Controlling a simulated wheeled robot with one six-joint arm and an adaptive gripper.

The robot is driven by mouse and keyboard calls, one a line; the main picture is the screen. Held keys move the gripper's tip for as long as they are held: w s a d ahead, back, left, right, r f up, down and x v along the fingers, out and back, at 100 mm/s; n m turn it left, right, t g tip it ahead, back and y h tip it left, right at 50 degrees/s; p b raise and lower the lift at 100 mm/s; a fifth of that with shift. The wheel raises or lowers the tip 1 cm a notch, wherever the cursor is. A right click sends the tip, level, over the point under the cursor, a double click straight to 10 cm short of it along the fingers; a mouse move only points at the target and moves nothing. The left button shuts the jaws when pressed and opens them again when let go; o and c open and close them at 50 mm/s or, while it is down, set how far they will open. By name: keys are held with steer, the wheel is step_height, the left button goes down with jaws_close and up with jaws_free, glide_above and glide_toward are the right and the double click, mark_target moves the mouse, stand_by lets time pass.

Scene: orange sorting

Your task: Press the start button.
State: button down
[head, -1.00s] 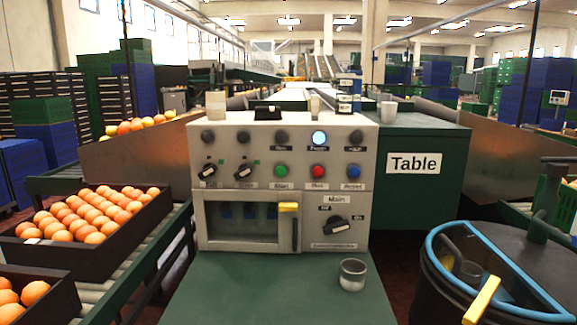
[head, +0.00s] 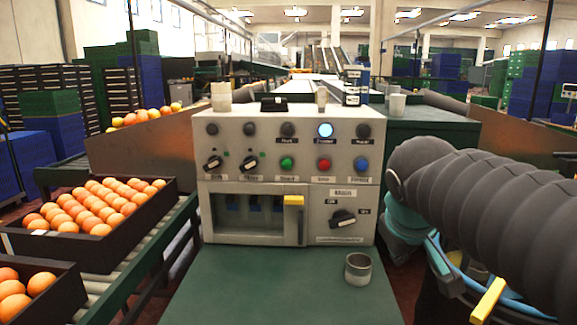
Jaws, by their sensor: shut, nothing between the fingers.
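The green start button (head: 287,163) sits on the front of the grey control panel (head: 225,190), in the lower row, with a small label beneath it. A red button (head: 324,164) and a blue button (head: 361,163) are to its right. Two black rotary switches are to its left. A lamp (head: 325,130) in the upper row glows pale blue. My arm, in a dark grey ribbed sleeve, fills the right side of the head view. My gripper is not visible in this view. Nothing covers the start button.
A metal cup (head: 358,269) stands on the green table (head: 270,290) before the panel. A yellow-handled lever (head: 293,201) and the main switch (head: 343,217) are on the panel's lower part. Crates of oranges (head: 15,245) are on the left. A blue-rimmed bin is partly behind my arm.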

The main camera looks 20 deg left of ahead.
mark_target(287, 164)
steer(key=w+a+r+n, duration=0.2)
steer(key=a, duration=0.5)
steer(key=w+a+r+n+t, duration=0.1)
steer(key=w+a+r, duration=0.1)
steer(key=a, duration=0.6)
steer(key=w+a+r+n+t, duration=0.1)
steer(key=w+a+r+n, duration=0.1)
steer(key=a, duration=0.6)
steer(key=shift+w+a+r+n+y, duration=0.25)
steer(key=shift+w+r+y, duration=0.2)
steer(key=shift+w, duration=0.5)
steer(key=shift+r, duration=0.1)
steer(key=w+a+p, duration=0.2)
steer(key=w+p, duration=0.2)
steer(key=w, duration=0.4)
steer(key=shift+w, duration=0.25)
steer(key=shift+w, duration=0.15)
steer(key=shift+w, duration=0.3)
